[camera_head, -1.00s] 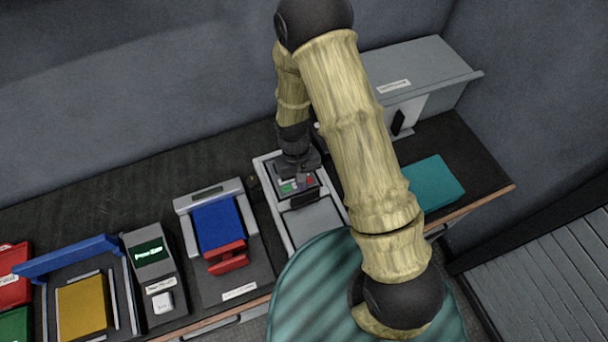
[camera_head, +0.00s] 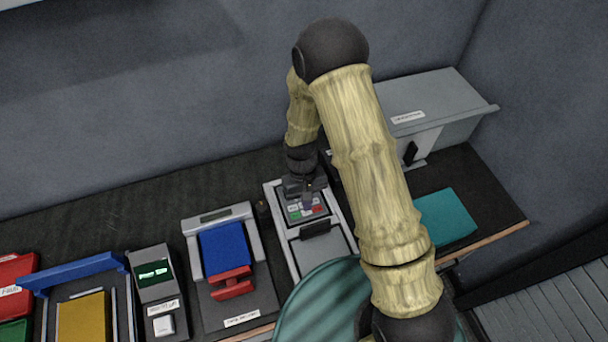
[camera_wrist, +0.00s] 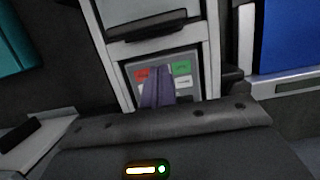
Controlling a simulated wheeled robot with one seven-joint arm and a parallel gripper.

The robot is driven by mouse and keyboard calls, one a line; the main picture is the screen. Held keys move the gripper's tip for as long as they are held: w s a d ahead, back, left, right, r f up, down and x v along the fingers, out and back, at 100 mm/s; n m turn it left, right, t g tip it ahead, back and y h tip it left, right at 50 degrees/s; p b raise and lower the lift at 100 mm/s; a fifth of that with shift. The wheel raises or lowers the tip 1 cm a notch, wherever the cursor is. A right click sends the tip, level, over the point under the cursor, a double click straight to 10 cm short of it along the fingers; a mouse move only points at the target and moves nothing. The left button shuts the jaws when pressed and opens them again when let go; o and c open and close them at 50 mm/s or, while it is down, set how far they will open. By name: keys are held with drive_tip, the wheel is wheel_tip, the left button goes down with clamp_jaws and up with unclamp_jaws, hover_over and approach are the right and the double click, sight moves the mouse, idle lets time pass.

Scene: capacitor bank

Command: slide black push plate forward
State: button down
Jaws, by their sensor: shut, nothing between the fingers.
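A black plate (camera_head: 316,229) stands across the grey-framed unit, between the keypad and a flat grey panel; it also shows as a dark bar in the wrist view (camera_wrist: 146,27). The keypad (camera_head: 306,211) has red, green and white keys, and it shows in the wrist view (camera_wrist: 182,82). My gripper (camera_head: 307,199) is shut and empty over the keypad, apart from the black plate. In the wrist view the closed fingers (camera_wrist: 156,75) cover the middle of the keypad. Whether the fingertips touch the keys cannot be told.
Left of the unit stands a blue block with a red handle (camera_head: 232,284), then a green-screen box (camera_head: 153,272) and a yellow block (camera_head: 82,318). To the right are a teal pad (camera_head: 446,217) and a grey cabinet (camera_head: 429,106). A wall stands behind.

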drive_tip(key=d+b+v, duration=0.1)
drive_tip(key=b+v, duration=0.1)
drive_tip(key=v, duration=0.8)
drive_tip(key=shift+a+b, duration=0.4)
drive_tip(key=shift+a, duration=0.1)
